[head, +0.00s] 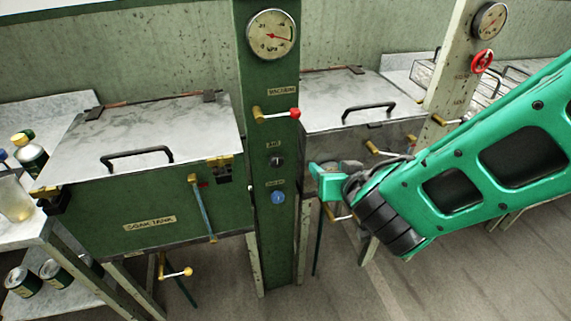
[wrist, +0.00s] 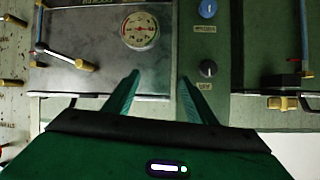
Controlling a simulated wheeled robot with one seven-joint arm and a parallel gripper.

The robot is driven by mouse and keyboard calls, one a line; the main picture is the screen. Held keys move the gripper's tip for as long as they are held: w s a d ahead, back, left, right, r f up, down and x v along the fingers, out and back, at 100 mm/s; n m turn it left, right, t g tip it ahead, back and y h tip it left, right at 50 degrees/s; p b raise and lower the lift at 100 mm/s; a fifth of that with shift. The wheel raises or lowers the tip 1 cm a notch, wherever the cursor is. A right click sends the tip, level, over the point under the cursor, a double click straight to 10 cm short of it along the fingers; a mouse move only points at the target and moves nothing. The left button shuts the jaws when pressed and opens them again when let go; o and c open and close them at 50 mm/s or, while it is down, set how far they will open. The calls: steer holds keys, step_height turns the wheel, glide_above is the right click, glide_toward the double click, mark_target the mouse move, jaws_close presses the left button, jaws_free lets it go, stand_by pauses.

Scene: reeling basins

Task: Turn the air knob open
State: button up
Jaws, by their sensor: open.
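The green column (head: 263,235) carries a small black knob (head: 277,161) under a short label that looks like AIR, though the print is small. In the wrist view, which is upside down, the same black knob (wrist: 208,68) has a pale pointer mark; its exact setting is hard to tell. My gripper (head: 318,180) is to the right of the column, slightly lower than the black knob, and touches nothing that I can see. In the wrist view my gripper (wrist: 159,78) has its two fingers apart and empty, with the black knob beyond and right of the right finger.
A blue knob (head: 278,198) is below the black one. A red-tipped brass lever (head: 275,114) sticks out above it, under a gauge (head: 271,34). The lidded soak tank (head: 150,215) stands left of the column, another tank (head: 345,100) right of it.

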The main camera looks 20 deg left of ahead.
mark_target(279, 163)
steer(key=s+a+n+y, duration=0.2)
steer(key=s+a+y, duration=0.15)
steer(key=a, duration=0.45)
steer(key=shift+g+h, duration=0.3)
steer(key=shift+h, duration=0.15)
steer(key=x, duration=0.9)
steer(key=shift+a+f, duration=0.15)
steer(key=shift+f, duration=0.25)
steer(key=c, duration=1)
